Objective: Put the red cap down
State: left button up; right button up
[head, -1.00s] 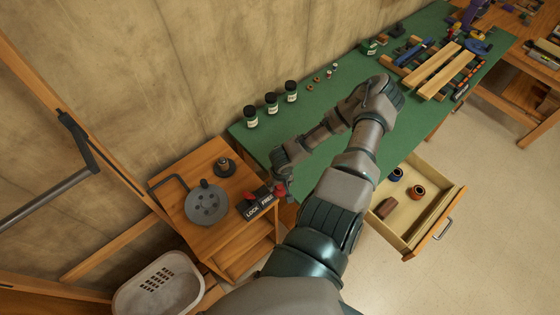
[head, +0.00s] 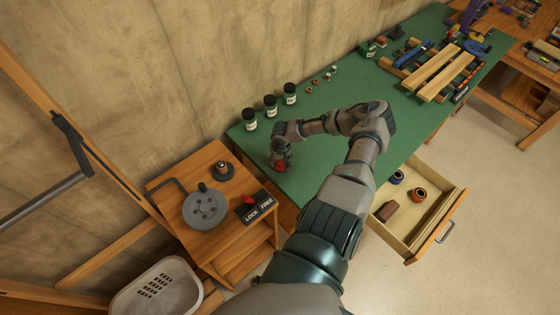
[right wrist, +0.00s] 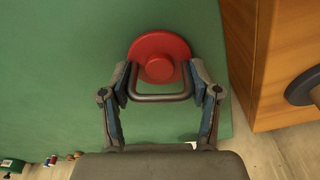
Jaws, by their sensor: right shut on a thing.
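The red cap (head: 281,167) is round, with a small knob in its middle. In the right wrist view the cap (right wrist: 160,48) lies at the fingertips, with a grey loop (right wrist: 160,98) across in front of it. My right gripper (head: 281,157) is shut on the cap and holds it at the near left end of the green table top (head: 330,150). The gripper (right wrist: 160,75) also shows in the right wrist view. I cannot tell whether the cap touches the green surface. My left gripper is not in view.
Dark jars (head: 270,106) stand along the wall side. A wooden stand (head: 225,230) at left holds a grey disc (head: 204,208) and a LOCK/FREE block (head: 257,209). An open drawer (head: 452,212) juts out below. The table's middle is clear.

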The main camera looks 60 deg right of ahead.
aim_at(282, 165)
jog(key=o, duration=1)
jog(key=shift+c, duration=0.2)
notch_tip(282, 165, up, 12)
jog(key=s+p, duration=0.1)
jog(key=p, duration=0.2)
jog(key=shift+a+p, duration=0.3)
jog(key=shift+a, duration=0.15)
jog(key=shift+s, duration=0.15)
